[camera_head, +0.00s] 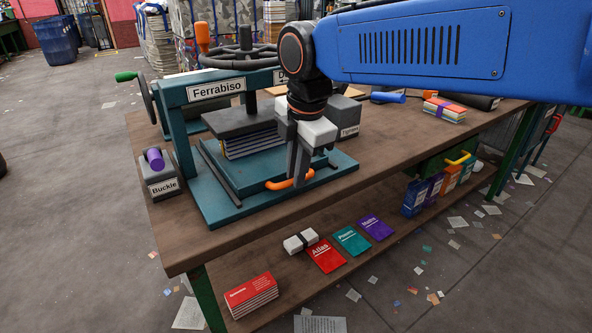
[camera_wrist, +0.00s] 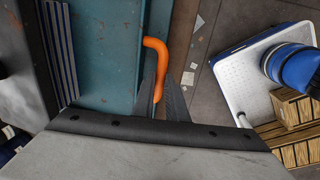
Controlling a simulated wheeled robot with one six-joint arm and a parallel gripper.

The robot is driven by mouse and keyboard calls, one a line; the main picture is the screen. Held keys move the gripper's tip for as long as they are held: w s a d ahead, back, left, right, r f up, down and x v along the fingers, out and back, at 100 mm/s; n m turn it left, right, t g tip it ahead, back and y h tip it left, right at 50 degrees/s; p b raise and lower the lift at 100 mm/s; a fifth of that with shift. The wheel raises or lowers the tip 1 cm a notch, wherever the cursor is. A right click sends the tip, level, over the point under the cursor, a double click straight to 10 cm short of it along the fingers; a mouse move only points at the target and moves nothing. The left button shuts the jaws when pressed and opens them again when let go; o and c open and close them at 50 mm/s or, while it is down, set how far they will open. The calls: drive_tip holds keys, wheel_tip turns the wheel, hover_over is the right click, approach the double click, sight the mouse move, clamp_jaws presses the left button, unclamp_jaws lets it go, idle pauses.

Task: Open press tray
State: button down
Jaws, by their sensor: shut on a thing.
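The teal press labelled Ferrabiso (camera_head: 217,90) stands on the brown workbench. Its teal press tray (camera_head: 247,177) lies low between dark rails on the base plate, below a stack of books (camera_head: 252,145) under the dark pressing plate. An orange handle (camera_head: 276,184) is on the tray's front edge; it also shows in the wrist view (camera_wrist: 156,52). My gripper (camera_head: 300,178) points down at the handle. In the wrist view its two dark fingers (camera_wrist: 164,100) are shut around the handle's end. The fingers hide part of the handle.
A grey block labelled Buckie (camera_head: 160,184) with a purple cylinder stands left of the press. A grey box (camera_head: 347,113) is close behind my gripper. Coloured books (camera_head: 444,110) lie farther right. Booklets (camera_head: 326,256) lie on the lower shelf. Bench space right of the press is mostly clear.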

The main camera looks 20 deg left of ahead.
drive_tip(key=s+d, duration=1.1)
drive_tip(key=d, duration=0.2)
drive_tip(key=shift+s+d, duration=0.15)
drive_tip(key=c, duration=1.8)
unclamp_jaws()
drive_tip(key=shift+o, duration=0.2)
drive_tip(key=shift+r, duration=0.1)
wheel_tip(320, 180, up, 17)
drive_tip(key=s+d, duration=0.2)
drive_tip(key=shift+d, duration=0.2)
